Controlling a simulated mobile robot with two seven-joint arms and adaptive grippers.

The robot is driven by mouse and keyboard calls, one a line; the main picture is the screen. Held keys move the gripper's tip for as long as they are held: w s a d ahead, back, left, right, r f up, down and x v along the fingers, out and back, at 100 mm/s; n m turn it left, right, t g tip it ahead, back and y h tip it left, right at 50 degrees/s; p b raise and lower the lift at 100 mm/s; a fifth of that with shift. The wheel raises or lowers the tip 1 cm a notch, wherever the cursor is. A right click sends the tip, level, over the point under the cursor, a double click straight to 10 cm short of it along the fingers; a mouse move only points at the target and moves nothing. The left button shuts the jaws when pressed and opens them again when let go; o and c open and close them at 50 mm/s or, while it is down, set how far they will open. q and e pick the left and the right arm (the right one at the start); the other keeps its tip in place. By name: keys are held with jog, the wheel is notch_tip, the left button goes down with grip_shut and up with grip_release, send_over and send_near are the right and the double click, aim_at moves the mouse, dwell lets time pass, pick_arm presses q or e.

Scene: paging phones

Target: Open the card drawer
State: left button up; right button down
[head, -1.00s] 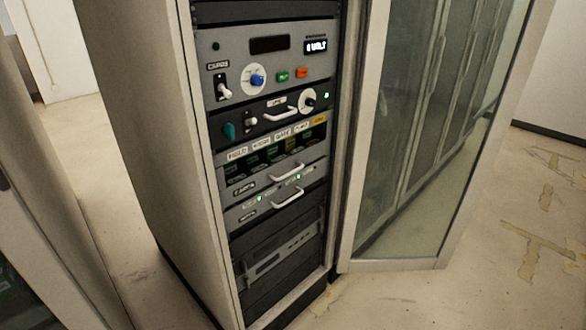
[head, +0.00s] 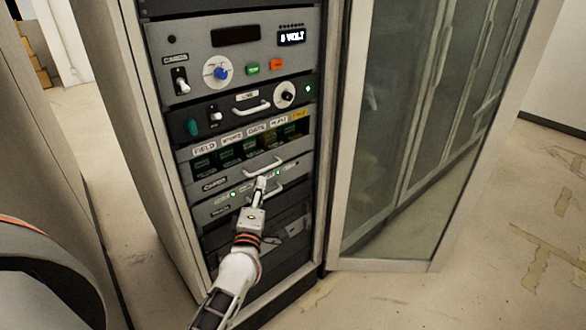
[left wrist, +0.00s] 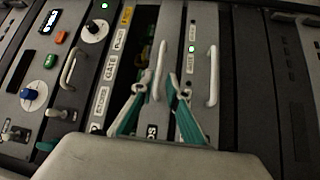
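The card drawer (head: 228,178) is a grey panel in the rack, below a row of labelled card slots. It sits flush and has a pale bar handle (head: 262,166). My left gripper (head: 261,183) is in front of this panel, just below the handle in the head view. In the left wrist view its two teal-padded fingers (left wrist: 165,88) are apart, with the card drawer's handle (left wrist: 160,68) appearing between the tips. I cannot tell whether they touch it. My right gripper is in neither view.
A similar panel with its own handle (left wrist: 212,76) is close below the card drawer. Above are a panel with a handle (head: 252,108) and one with a blue knob (head: 221,73). An open glass door (head: 385,150) stands right of the rack. Floor at right is clear.

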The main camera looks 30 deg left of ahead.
aim_at(264, 170)
pick_arm(q)
jog(key=x, duration=0.7)
jog(key=shift+w+a, duration=0.25)
jog(key=shift+w, duration=0.05)
grip_shut()
